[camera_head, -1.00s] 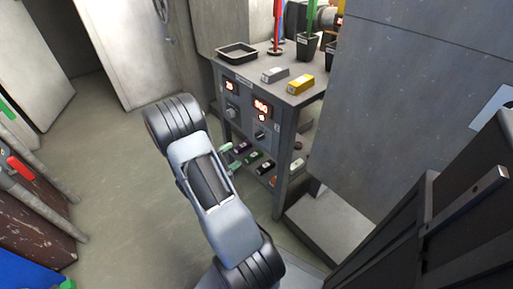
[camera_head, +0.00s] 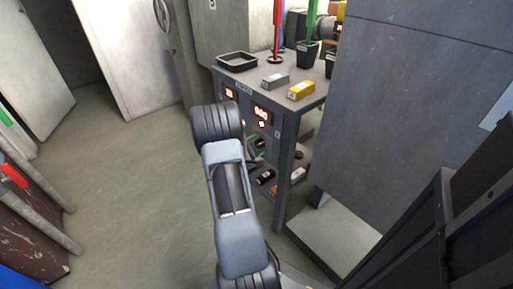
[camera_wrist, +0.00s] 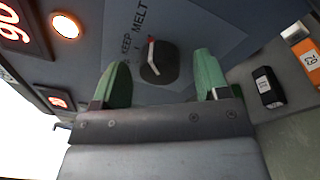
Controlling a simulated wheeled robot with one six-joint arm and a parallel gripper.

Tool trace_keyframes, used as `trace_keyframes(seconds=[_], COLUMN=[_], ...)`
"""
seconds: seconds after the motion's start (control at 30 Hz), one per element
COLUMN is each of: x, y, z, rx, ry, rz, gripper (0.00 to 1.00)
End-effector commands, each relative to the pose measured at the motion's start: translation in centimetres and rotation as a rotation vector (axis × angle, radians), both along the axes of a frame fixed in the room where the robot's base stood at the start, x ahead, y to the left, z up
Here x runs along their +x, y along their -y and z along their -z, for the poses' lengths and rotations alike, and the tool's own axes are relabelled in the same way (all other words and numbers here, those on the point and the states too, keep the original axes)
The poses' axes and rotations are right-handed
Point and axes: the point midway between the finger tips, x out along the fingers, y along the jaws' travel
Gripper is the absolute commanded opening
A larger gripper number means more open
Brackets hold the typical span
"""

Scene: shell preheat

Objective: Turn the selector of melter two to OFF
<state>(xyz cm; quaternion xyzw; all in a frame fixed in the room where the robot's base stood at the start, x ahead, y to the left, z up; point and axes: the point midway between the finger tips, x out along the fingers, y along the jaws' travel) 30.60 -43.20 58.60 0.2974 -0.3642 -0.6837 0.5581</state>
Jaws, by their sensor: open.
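In the wrist view, a round dark selector knob (camera_wrist: 160,68) with a white and red pointer mark sits on a grey panel plate. The words MELT and KEEP are printed beside it, and the mark points up in the picture, roughly towards MELT. No OFF label is readable. My gripper (camera_wrist: 161,60) is open, with one green finger on each side of the knob in the picture; I cannot tell whether they touch it. A lit red display (camera_head: 262,114) shows on the panel.
A lit orange lamp (camera_wrist: 66,26) and red digits (camera_wrist: 14,24) are left of the knob. A black block (camera_wrist: 268,88) and an orange block (camera_wrist: 303,45) lie to the right. On the bench top are a black tray (camera_head: 237,61), a grey box (camera_head: 275,81) and a yellow box (camera_head: 301,90).

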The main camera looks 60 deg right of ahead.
Motion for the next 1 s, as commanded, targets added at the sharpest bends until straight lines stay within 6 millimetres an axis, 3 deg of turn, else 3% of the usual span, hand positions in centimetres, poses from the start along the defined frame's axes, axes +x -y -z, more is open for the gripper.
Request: trace_keyframes(seconds=[0.33, 0.83, 1.0], x=[-0.08, -0.08, -0.08], y=[0.28, 0.25, 0.25], z=[0.00, 0.01, -0.03], rx=[0.000, 0.000, 0.002], ry=[0.000, 0.000, -0.007], rz=[0.000, 0.000, 0.001], gripper=[0.68, 0.21, 0.19])
